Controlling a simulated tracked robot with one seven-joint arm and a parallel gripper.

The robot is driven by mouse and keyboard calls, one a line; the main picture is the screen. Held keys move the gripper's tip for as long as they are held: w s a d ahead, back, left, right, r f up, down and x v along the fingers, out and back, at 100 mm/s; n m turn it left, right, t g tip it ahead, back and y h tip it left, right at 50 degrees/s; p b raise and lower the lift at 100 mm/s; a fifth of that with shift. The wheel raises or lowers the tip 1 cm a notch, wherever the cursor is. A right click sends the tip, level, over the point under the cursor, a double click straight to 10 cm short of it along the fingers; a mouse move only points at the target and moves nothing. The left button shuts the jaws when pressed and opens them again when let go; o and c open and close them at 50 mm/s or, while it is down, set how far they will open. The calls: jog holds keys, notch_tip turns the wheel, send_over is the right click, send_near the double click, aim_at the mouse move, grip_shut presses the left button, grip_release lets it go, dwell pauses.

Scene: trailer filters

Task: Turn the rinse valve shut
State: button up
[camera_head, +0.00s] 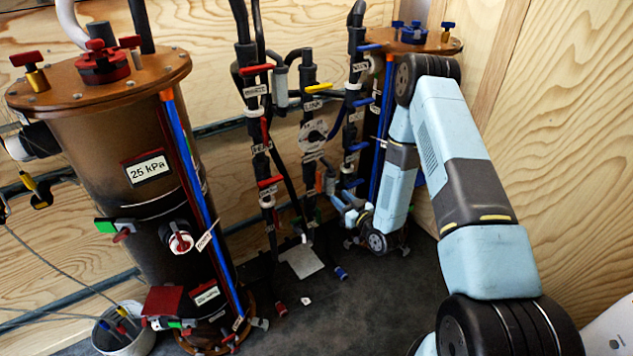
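Several lever valves sit on the dark vertical pipes between two filter columns. They include red levers (257,69) and (270,182), a yellow lever (318,88) and blue levers (370,47) and (358,147). White labels hang beside them, but they are too small to read, so I cannot tell which is the rinse valve. My arm reaches down in front of the far column, and my gripper (346,207) is low beside the right-hand pipe. It is small and partly mixed with the pipework behind. I cannot tell whether its fingers are open or touch anything.
A large brown filter column (120,130) labelled 25 kPa stands at the left. A smaller column (425,44) stands behind my arm. A white bucket (124,335) is at the lower left. Wooden walls close in the back and right. Dark floor (340,315) is mostly open in front.

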aim_at(320, 182)
jog(key=x, duration=1.3)
jog(key=shift+a+f, duration=0.25)
